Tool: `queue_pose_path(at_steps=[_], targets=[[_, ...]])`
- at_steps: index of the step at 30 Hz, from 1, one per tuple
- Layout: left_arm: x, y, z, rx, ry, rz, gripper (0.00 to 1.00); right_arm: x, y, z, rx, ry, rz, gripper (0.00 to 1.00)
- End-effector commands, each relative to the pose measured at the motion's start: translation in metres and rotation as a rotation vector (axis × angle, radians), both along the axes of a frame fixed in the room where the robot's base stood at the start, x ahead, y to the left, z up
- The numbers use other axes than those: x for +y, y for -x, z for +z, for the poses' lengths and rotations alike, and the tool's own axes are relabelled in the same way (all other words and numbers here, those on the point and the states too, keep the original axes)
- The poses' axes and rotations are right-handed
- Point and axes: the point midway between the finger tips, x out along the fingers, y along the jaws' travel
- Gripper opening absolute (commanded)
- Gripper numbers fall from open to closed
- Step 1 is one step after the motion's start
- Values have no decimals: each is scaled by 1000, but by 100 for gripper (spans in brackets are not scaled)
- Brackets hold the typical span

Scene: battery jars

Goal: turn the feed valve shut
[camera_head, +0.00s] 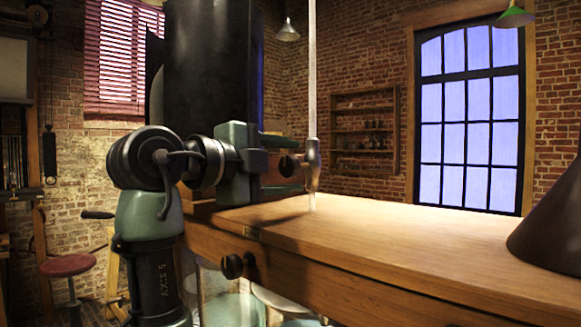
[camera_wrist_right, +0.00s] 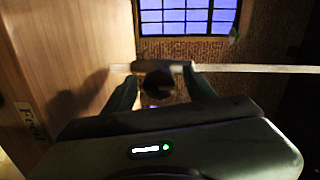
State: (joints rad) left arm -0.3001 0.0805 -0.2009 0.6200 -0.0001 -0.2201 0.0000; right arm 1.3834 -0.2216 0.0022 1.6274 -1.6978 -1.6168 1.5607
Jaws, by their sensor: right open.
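The feed valve (camera_head: 312,158) is a brownish metal body on a thin upright glass pipe (camera_head: 312,70) above the wooden bench. Its knob (camera_head: 289,165) points towards my right gripper (camera_head: 294,166). The right gripper is open, with one finger above the knob and one below it in the head view. In the right wrist view the dark round knob (camera_wrist_right: 158,82) sits between the two fingers (camera_wrist_right: 160,90), with a visible gap at the sides. A small "Feed" plate (camera_wrist_right: 31,121) is on the bench front. My left gripper is not in view.
The bench top (camera_head: 420,240) is clear right of the pipe, up to a dark cone (camera_head: 555,225). A round dark knob (camera_head: 233,265) sticks out of the bench front. A glass jar (camera_head: 230,305) stands below. A red stool (camera_head: 66,265) is at the left.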

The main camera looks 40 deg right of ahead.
Motion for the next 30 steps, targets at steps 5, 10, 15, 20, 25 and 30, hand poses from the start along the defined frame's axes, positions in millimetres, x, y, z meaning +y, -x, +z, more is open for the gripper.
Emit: queue_pose_path(at_steps=[5, 10, 15, 20, 25, 30], targets=[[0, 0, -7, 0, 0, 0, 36, 31, 2, 1, 0, 1, 4, 56], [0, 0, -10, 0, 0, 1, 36, 55, 4, 3, -1, -1, 3, 56], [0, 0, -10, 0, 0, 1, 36, 65, 5, 4, 0, 1, 0, 56], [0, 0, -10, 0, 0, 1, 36, 66, 5, 4, 0, 0, 0, 56], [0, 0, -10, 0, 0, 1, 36, 66, 5, 4, 0, 0, 0, 56], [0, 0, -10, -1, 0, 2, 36, 66, 5, 4, 0, 0, 0, 56]])
